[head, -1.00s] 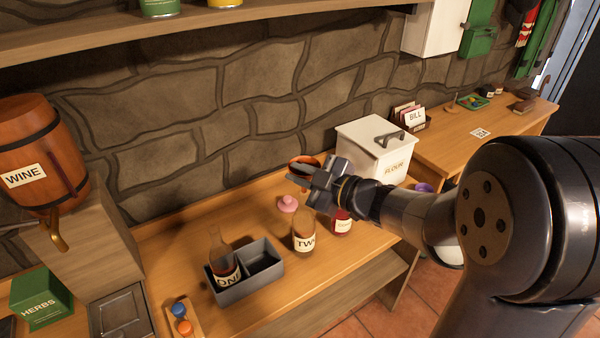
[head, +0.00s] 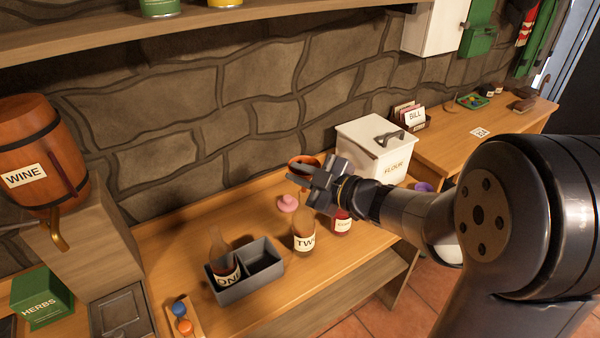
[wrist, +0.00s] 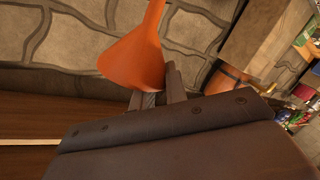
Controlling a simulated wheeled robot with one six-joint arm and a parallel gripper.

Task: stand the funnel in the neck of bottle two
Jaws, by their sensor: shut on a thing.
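My gripper (head: 300,179) is shut on the orange funnel (wrist: 135,58), with the fingers on the edge of its wide cone in the wrist view. In the head view the funnel (head: 304,160) shows just behind the fingers, partly hidden by them. Bottle two (head: 303,236), with a white "TWO" label, stands upright on the wooden bench. It is below my gripper in the picture, and its neck top is close under or behind the gripper, so the exact gap is unclear.
A red bottle (head: 342,222) stands right of bottle two, and a pink object (head: 287,203) lies behind it. Bottle one (head: 222,256) stands in the left compartment of a grey crate (head: 248,289). A white flour bin (head: 362,150) stands at the back right.

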